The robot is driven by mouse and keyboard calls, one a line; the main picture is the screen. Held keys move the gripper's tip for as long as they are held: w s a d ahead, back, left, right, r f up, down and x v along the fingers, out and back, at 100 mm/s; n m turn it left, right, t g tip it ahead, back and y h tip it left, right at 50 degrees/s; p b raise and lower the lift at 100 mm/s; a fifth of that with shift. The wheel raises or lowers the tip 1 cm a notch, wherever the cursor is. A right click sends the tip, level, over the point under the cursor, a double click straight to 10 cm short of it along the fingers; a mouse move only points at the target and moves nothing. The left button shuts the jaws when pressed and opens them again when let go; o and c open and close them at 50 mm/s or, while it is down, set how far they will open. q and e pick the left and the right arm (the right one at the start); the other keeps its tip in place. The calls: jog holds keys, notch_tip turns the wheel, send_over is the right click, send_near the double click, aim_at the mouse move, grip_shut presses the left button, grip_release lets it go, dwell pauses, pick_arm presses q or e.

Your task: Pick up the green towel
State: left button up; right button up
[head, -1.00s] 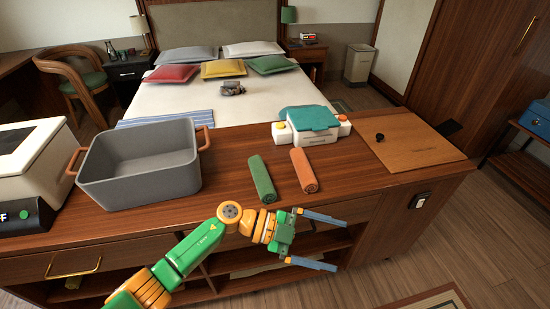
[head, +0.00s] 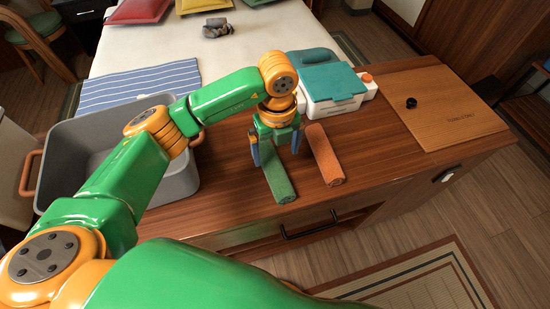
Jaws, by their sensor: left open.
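The rolled green towel (head: 279,182) lies on the wooden counter, its near end toward the counter's front edge. My left gripper (head: 276,160) is open and points down over the far part of the green towel. One finger shows on the towel's left side and the other on its right side. The far end of the towel is partly hidden by the gripper. I cannot tell whether the fingers touch it. My right gripper is not in view.
An orange rolled towel (head: 325,156) lies close to the right of the green one. A white box with a teal lid (head: 335,86) stands behind. A grey bin (head: 70,143) is at left, partly behind my arm. A wooden board (head: 433,108) lies at right.

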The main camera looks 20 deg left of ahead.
aim_at(275, 165)
pick_arm(q)
jog(key=f, duration=0.2)
jog(key=s+f+p, duration=0.1)
jog(key=f, duration=0.1)
jog(key=shift+f, duration=0.25)
jog(key=shift+w+a+f, duration=0.1)
jog(key=shift+w+f, duration=0.05)
jog(key=shift+f, duration=0.25)
jog(key=c, duration=1.4)
jog(key=shift+r, duration=0.1)
